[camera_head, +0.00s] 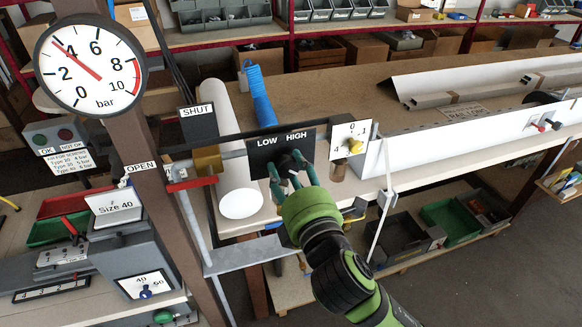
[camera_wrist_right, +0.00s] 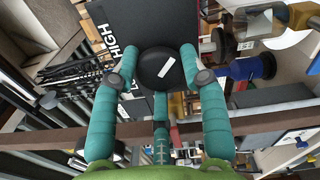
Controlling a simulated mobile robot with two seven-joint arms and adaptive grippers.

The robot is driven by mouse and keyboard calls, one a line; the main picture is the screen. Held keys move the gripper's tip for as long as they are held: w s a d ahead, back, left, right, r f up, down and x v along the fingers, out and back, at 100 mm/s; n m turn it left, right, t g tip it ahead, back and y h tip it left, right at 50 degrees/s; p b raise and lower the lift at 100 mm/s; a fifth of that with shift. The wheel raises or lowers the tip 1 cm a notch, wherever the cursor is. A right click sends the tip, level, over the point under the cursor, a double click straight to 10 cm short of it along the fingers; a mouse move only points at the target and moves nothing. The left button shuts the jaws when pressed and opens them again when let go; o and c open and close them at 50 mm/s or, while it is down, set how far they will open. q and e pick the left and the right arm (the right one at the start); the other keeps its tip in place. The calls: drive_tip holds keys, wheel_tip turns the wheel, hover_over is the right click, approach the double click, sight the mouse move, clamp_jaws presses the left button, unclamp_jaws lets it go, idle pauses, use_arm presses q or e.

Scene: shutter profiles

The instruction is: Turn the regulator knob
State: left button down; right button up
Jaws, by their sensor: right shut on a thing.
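The regulator knob (camera_wrist_right: 160,68) is round and black with a white mark, on a black panel (camera_head: 264,151) marked LOW and HIGH. In the right wrist view the white mark is slanted. My right gripper (camera_head: 292,170) comes from the lower right with green fingers. Its fingers are closed around the knob, which they partly hide in the head view. The round pressure gauge (camera_head: 90,88) at the upper left has its red needle near 4 bar. My left gripper is not in view.
A small plate with a yellow knob (camera_head: 355,146) is just right of the panel. A brass block (camera_head: 207,159) and red lever (camera_head: 191,184) on the pipe are to its left. A white roll (camera_head: 238,204) and blue tool (camera_head: 259,95) lie on the bench behind.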

drive_tip(key=m, duration=0.3)
drive_tip(key=m+p, duration=0.1)
drive_tip(key=shift+a+f+m, duration=0.15)
drive_tip(key=shift+f+m, duration=0.1)
drive_tip(key=shift+m, duration=0.05)
drive_tip(key=shift+r+m+p, duration=0.15)
drive_tip(key=shift+m+p, duration=0.4)
drive_tip(key=shift+m, duration=2.05)
drive_tip(key=o, duration=1.2)
drive_tip(key=shift+r, duration=0.1)
drive_tip(key=shift+c, duration=0.2)
drive_tip(key=shift+a, duration=0.1)
